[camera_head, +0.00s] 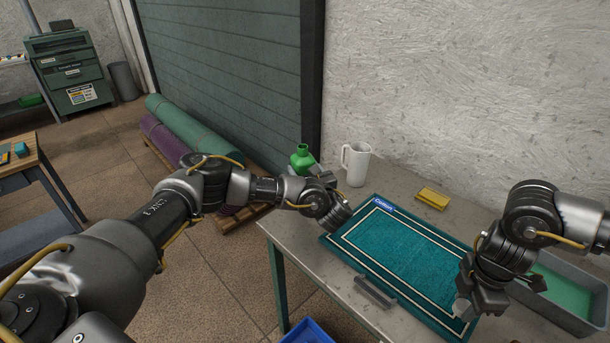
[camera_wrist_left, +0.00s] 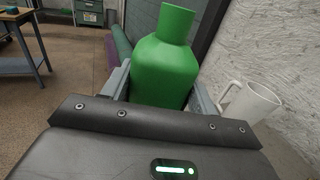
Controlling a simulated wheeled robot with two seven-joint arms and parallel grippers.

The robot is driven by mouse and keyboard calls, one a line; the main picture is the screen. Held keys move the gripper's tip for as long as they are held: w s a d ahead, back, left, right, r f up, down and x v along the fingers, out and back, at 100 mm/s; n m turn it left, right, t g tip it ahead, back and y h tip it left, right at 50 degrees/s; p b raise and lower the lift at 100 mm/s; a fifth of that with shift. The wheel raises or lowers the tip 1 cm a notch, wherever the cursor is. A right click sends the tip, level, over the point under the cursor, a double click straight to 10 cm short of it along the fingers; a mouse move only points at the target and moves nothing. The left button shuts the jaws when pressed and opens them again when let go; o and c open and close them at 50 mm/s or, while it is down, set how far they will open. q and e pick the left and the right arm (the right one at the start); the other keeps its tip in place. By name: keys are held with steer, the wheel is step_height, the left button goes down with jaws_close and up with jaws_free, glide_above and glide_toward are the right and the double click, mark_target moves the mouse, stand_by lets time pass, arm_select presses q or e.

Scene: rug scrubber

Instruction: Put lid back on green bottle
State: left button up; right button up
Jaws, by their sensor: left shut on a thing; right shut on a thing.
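The green bottle (camera_head: 301,159) is upright with its open neck bare, at the back left of the table, and it fills the middle of the left wrist view (camera_wrist_left: 170,65). My left gripper (camera_head: 313,174) is shut on the bottle's body, one finger on each side in the wrist view. My right gripper (camera_head: 466,306) points down over the right front part of the teal rug. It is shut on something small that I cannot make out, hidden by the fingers. I do not see the lid clearly in either view.
A white mug (camera_head: 355,163) stands close right of the bottle. A yellow block (camera_head: 432,198) lies behind the teal rug (camera_head: 390,250). A grey bar (camera_head: 375,291) lies at the front. A grey tray (camera_head: 553,310) with green inside is at the right. A blue bin (camera_head: 306,333) is below.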

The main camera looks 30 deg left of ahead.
arm_select(q)
steer(key=o, duration=0.6)
steer(key=c, duration=0.8)
